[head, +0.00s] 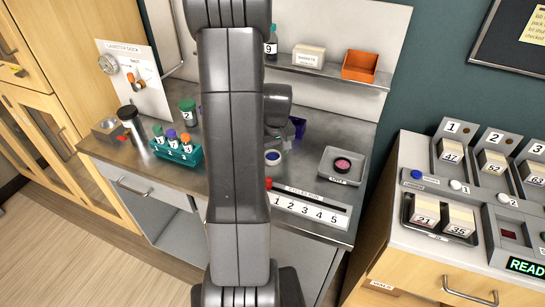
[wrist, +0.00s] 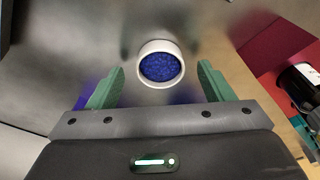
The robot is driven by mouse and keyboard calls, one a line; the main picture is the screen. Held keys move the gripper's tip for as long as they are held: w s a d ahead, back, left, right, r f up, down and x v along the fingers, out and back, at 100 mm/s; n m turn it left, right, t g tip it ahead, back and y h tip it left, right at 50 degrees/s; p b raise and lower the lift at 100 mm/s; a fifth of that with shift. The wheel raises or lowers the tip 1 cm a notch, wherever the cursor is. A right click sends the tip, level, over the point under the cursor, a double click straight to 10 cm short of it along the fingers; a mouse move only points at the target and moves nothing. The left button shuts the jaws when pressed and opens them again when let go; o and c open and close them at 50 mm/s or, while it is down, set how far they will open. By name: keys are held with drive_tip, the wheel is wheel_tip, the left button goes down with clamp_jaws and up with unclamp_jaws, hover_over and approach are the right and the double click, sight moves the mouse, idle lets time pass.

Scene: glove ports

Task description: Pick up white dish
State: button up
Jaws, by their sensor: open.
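The white dish (wrist: 160,45) is small and round with blue granular contents. It stands on the metal bench top. In the wrist view it lies ahead, between the lines of the two green fingers. My gripper (wrist: 161,68) is open, its fingers apart on either side, with nothing held. In the head view the white dish (head: 272,163) sits just right of my arm, which hides much of the bench and most of the gripper. I cannot tell the exact gap from fingers to dish.
A teal rack (head: 178,153) of capped vials stands left. A square tray (head: 329,177) with a pink-filled dish is at right. A numbered strip (head: 308,207) lies in front. A shelf (head: 330,75) with an orange bin (head: 360,66) runs behind.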

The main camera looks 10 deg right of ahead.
drive_tip(key=shift+f, duration=0.45)
drive_tip(key=c, duration=1)
drive_tip(key=shift+c, duration=0.2)
drive_tip(key=shift+w+r, duration=0.1)
drive_tip(key=shift+r, duration=0.05)
